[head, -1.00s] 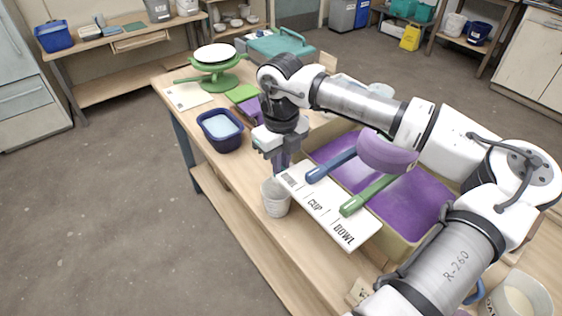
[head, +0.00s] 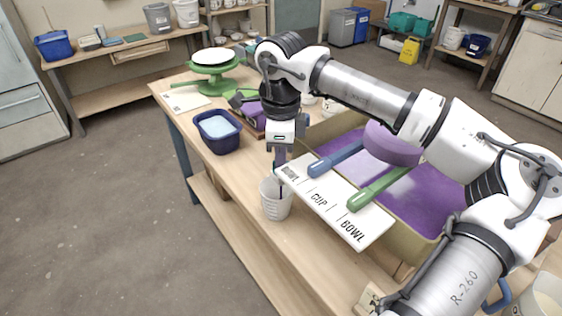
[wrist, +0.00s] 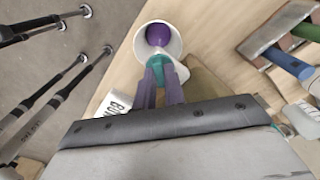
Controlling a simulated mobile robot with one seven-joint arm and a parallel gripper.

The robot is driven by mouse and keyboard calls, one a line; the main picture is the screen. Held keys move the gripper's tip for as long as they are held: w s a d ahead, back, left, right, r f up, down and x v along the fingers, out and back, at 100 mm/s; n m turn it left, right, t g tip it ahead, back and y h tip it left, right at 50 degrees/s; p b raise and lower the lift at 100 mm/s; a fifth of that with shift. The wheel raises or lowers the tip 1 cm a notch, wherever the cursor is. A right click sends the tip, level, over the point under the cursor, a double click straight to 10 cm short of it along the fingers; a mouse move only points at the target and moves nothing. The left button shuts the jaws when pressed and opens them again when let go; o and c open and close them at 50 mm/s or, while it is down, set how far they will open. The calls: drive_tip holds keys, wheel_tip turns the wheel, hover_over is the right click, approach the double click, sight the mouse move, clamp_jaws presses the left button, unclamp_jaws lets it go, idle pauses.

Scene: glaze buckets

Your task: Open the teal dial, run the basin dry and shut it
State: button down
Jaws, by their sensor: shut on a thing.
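The tan basin (head: 402,268) holds purple glaze (head: 425,210) and stands on the bench behind the white label card (head: 330,205). The teal dial (wrist: 160,66) shows between my fingertips in the wrist view. My gripper (wrist: 161,80) is shut on it, pointing down; in the head view my gripper (head: 280,165) is left of the card. The dial is hidden in the head view. A white cup (head: 276,200) stands below my gripper. In the wrist view the cup (wrist: 139,46) has purple glaze inside. I cannot tell whether glaze is flowing.
Tools with a blue handle (head: 335,160) and a green handle (head: 378,189) lie across the basin, close to my gripper. A dark blue tub (head: 222,144) and a green turntable (head: 216,70) stand farther back on the bench. Floor to the left is clear.

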drive_tip(key=n+b, duration=0.1)
drive_tip(key=n, duration=0.3)
drive_tip(key=shift+n, duration=0.4)
idle(0.4)
drive_tip(key=c, duration=1.5)
unclamp_jaws()
